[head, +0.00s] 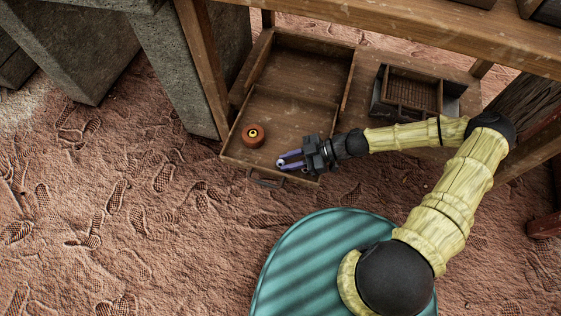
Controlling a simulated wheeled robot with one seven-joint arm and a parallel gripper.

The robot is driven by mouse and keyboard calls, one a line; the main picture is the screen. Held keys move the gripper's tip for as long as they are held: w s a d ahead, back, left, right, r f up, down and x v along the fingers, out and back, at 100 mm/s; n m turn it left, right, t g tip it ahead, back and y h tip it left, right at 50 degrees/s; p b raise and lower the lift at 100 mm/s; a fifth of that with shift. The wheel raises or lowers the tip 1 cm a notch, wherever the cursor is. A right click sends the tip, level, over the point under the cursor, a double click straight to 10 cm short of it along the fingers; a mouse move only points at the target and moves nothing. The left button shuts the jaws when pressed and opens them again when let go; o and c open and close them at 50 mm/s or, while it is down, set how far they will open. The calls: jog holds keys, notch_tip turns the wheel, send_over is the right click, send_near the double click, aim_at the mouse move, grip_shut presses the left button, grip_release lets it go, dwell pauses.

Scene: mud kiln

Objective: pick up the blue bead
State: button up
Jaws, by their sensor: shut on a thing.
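My gripper (283,163) is over the front part of an open wooden drawer (290,113), near its front edge. Its purple fingers point left and are shut on a small bead (281,163) at their tips. The bead looks pale with a dark spot; it is too small to tell its blue clearly, and the fingers hide part of it. I cannot tell whether it is clear of the drawer floor.
A round reddish-brown object with a yellow centre (253,135) sits in the drawer, left of my gripper. A dark box with a wooden inner tray (412,91) stands to the right. A wooden beam (420,25) runs above, and grey stone blocks (172,65) stand at left.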

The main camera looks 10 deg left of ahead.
notch_tip(320, 180, up, 10)
jog(key=p, duration=0.5)
jog(key=shift+w, duration=0.1)
dwell(0.6)
